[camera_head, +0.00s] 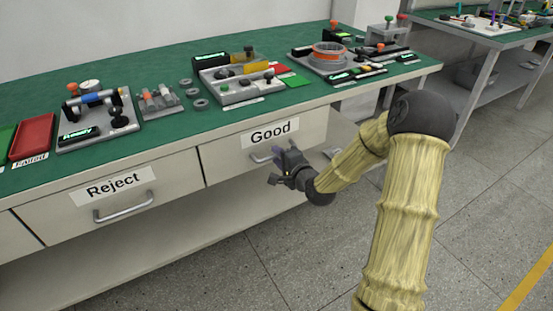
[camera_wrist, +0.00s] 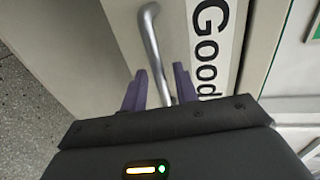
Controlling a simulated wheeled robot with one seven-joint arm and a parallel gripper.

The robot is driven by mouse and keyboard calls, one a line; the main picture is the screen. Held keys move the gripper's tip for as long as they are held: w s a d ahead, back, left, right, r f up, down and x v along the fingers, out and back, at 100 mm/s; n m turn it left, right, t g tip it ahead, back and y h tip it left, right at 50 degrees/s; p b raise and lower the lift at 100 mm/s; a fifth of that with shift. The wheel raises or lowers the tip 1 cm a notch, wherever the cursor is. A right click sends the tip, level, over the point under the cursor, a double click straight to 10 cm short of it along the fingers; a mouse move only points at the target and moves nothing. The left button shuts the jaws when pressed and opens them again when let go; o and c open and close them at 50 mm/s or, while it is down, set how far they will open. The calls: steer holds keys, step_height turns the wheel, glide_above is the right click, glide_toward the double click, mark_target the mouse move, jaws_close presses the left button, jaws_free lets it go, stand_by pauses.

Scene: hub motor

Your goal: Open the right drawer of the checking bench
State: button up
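The right drawer (camera_head: 225,166) of the checking bench has a pale front with a "Good" label (camera_head: 270,133). Its front looks flush with the bench, so it appears closed. Its metal bar handle (camera_head: 258,158) is partly covered by my gripper (camera_head: 279,167) in the head view. In the wrist view, the handle (camera_wrist: 152,45) runs down between the two purple fingers of my gripper (camera_wrist: 159,80). The fingers stand apart on either side of the bar. Whether either finger touches the bar cannot be told.
The "Reject" drawer (camera_head: 150,213) with its own handle (camera_head: 124,208) is to the left. The green bench top (camera_head: 165,75) above carries fixtures, a red tray (camera_head: 32,137) and several rings. Open floor (camera_head: 300,255) lies in front, and a second bench (camera_head: 430,22) stands behind right.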

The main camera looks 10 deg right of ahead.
steer(key=shift+w+a+f, duration=0.1)
steer(key=shift+w+f, duration=0.05)
steer(key=shift+w, duration=0.55)
jaws_close()
steer(key=shift+a, duration=0.1)
